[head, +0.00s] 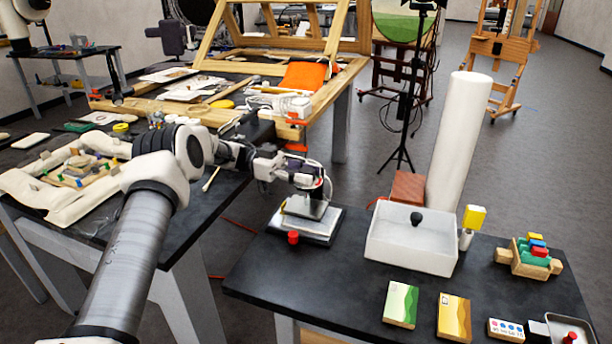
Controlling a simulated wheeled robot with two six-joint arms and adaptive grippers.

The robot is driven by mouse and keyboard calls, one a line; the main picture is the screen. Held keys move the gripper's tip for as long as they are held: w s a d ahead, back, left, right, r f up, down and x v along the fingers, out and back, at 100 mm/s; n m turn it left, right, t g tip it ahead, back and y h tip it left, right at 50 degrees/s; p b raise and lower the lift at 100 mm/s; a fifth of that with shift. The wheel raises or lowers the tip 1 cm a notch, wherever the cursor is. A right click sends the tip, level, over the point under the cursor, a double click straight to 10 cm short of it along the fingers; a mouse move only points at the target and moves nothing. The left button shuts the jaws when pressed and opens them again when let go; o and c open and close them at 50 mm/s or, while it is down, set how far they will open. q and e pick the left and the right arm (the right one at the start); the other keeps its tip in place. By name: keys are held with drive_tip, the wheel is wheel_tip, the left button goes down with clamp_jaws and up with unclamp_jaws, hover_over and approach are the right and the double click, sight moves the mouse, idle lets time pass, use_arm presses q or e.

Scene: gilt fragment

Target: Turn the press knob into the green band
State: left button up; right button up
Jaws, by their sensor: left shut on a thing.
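The press (322,228) is a small pale device with a dark plate, standing at the left back of the dark front table. My left gripper (314,190) reaches in from the left and points down over the press. It is shut on the press knob, which its fingers and wrist mostly hide. I cannot make out the green band or where the knob points. A small red cap (293,237) shows at the front of the press. My right gripper is not in view.
A white open bin (412,250) with a dark knob-like thing in it stands right of the press. A tall white roll (460,140) rises behind it. Green and yellow boxes (400,304) lie in front. A wooden holder (530,258) stands at right. The table's middle is clear.

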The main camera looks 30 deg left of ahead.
use_arm(q)
drive_tip(key=shift+r, duration=0.1)
drive_tip(key=o, duration=1.2)
drive_tip(key=shift+c, duration=0.2)
drive_tip(key=s+a, duration=0.1)
drive_tip(key=a, duration=0.6)
drive_tip(key=shift+s+a, duration=0.15)
